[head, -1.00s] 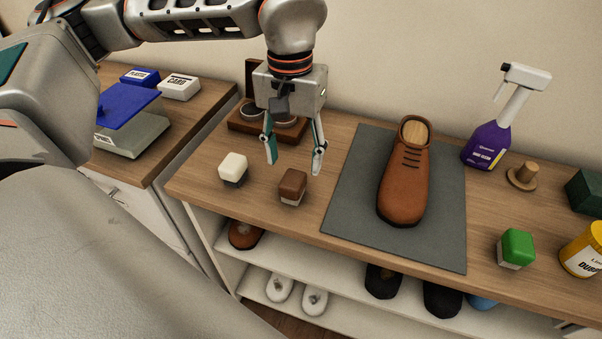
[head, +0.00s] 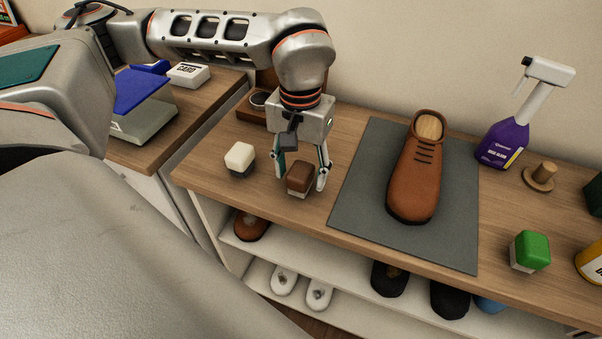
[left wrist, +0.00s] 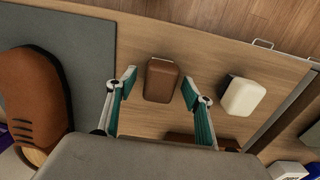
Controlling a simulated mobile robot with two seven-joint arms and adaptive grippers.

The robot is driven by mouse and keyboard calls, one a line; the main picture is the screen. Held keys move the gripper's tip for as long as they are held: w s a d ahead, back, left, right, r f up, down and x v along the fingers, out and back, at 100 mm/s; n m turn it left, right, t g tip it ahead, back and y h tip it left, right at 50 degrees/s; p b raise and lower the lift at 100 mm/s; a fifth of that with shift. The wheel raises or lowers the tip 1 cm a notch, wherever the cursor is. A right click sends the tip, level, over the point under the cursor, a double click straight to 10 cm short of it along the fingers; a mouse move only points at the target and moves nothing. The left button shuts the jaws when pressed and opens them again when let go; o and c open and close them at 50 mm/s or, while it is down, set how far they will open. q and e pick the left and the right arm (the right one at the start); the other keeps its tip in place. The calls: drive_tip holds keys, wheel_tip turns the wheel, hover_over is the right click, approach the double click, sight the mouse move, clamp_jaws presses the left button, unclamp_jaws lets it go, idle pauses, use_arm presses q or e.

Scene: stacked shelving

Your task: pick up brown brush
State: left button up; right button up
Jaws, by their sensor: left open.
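The brown brush (head: 299,178) is a small block with a brown top and pale underside on the wooden shelf top. It also shows in the left wrist view (left wrist: 161,80). My left gripper (head: 300,186) is open and low, with one finger on each side of the brush in the head view. In the left wrist view the fingertips (left wrist: 160,88) stand apart on either side of it, with gaps showing. I cannot tell how high the tips are above the wood. My right gripper is not in view.
A white brush (head: 240,158) stands close left of the brown one. A grey mat (head: 356,205) with a brown shoe (head: 416,175) lies to the right. A green brush (head: 530,250) and a purple spray bottle (head: 500,143) are further right. A dark brown box (head: 252,116) stands behind.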

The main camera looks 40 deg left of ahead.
sight(300, 170)
use_arm(q)
drive_tip(key=c, duration=1.2)
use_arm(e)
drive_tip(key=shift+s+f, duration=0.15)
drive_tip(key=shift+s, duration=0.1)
use_arm(q)
drive_tip(key=shift+r, duration=0.15)
wheel_tip(300, 170, up, 20)
drive_tip(key=p, duration=0.3)
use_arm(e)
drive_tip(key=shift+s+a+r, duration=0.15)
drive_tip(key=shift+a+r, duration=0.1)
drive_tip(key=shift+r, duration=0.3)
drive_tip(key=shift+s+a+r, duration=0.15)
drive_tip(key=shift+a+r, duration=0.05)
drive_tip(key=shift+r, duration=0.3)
